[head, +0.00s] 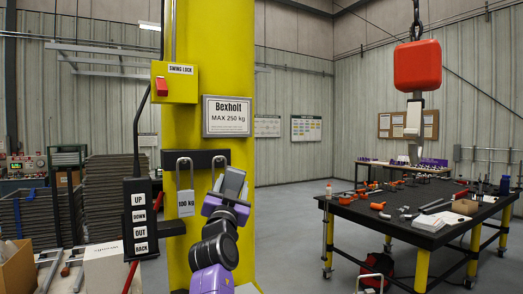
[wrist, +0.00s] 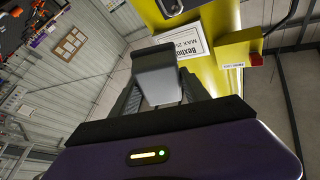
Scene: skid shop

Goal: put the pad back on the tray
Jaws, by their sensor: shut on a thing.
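My gripper (head: 228,200) is raised in front of the yellow column in the head view. In the wrist view my gripper (wrist: 158,82) has its two dark fingers closed on the sides of a plain light-grey block, which I take to be the pad (wrist: 156,72). In the head view the pad (head: 233,180) shows as a small grey shape at the fingertips, tilted. It overlaps the lower part of a metal shackle; I cannot tell whether they touch. I cannot make out a tray for certain in either view.
A red hoist block (head: 417,65) hangs above a black workbench (head: 350,210) with tools. Open floor lies between.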

